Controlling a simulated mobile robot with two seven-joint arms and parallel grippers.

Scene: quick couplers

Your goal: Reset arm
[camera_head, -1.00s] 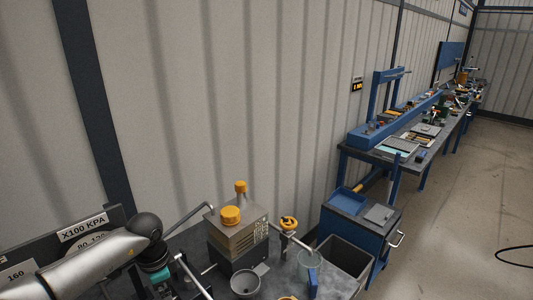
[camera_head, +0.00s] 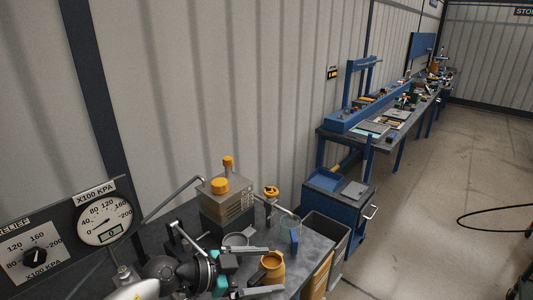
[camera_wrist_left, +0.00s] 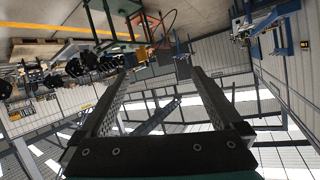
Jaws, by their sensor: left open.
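My left gripper (camera_head: 283,271) is at the bottom centre of the head view, pointing right. It is open, with its two jaws apart. In the left wrist view the two fingers (camera_wrist_left: 160,78) stand apart with nothing between them, and the room shows beyond. My right gripper is not in view.
A gauge panel (camera_head: 70,232) stands at left. A blue cart (camera_head: 336,208) and long workbench are to the right; the floor (camera_head: 440,180) is open.

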